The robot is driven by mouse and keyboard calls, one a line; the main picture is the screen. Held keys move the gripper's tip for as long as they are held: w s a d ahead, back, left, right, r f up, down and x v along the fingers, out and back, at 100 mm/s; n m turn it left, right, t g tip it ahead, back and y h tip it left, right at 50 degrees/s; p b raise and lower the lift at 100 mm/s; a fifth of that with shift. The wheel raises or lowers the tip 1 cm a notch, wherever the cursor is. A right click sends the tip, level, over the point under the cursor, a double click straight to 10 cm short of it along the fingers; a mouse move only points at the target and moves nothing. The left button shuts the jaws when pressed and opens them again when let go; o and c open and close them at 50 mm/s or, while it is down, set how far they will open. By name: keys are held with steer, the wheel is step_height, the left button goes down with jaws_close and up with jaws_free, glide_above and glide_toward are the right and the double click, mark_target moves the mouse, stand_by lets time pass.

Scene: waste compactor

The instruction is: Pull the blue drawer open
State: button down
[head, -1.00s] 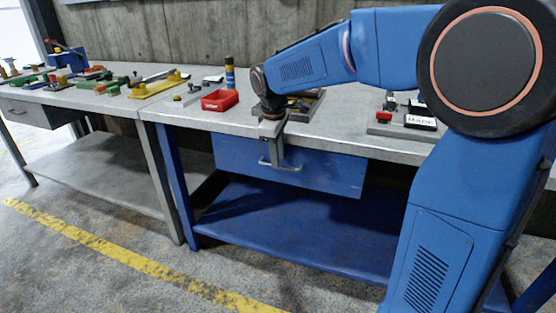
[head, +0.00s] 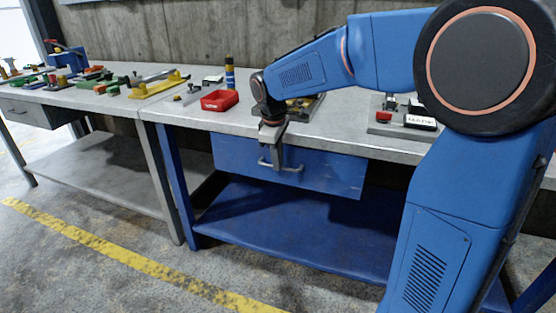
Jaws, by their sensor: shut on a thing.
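The blue drawer (head: 325,172) sits under the grey worktop of the blue workbench, and its front looks closed or nearly so. Its grey bar handle (head: 291,168) runs across the left part of the front. My gripper (head: 277,166) points down in front of the drawer, and its fingers are shut on the handle. The fingers hide the middle of the handle. My blue arm reaches in from the right over the worktop.
The worktop (head: 330,130) above holds a red tray (head: 219,100), a yellow and dark cylinder (head: 230,73) and a dark box behind my wrist. A blue lower shelf (head: 290,225) lies below the drawer. A grey bench (head: 95,170) stands at left. The floor in front is clear.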

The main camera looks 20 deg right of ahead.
steer(key=s+a, duration=0.9)
steer(key=s, duration=0.3)
steer(key=s+a, duration=0.9)
steer(key=s, duration=0.4)
steer(key=shift+a, duration=0.15)
steer(key=c, duration=1.8)
jaws_free()
steer(key=shift+c, duration=0.2)
step_height(320, 180, up, 17)
steer(key=s+a, duration=0.2)
steer(key=shift+s, duration=0.4)
